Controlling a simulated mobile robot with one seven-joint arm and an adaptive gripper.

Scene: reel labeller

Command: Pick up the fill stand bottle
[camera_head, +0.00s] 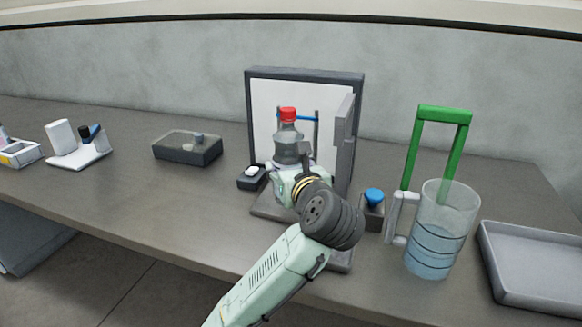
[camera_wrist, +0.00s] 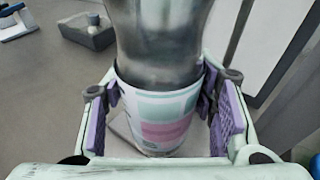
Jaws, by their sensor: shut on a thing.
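The fill stand bottle (camera_head: 287,146) is a dark, clear bottle with a red cap, upright in front of the white panel of the fill stand (camera_head: 262,97). In the wrist view the bottle (camera_wrist: 155,42) fills the middle, with a pale label banded in green and pink. My gripper (camera_wrist: 160,108) is around the labelled lower part, with a purple pad on each side, shut on the bottle. In the head view my wrist hides the bottle's lower part. I cannot tell whether its base touches the stand.
A clear jug (camera_head: 438,235) with water and a green frame (camera_head: 461,140) stand to the right, beside a grey tray (camera_head: 535,262). A blue-topped knob (camera_head: 374,196) is close right of my wrist. A small black box (camera_head: 251,181) and a dark bin (camera_head: 187,152) lie left.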

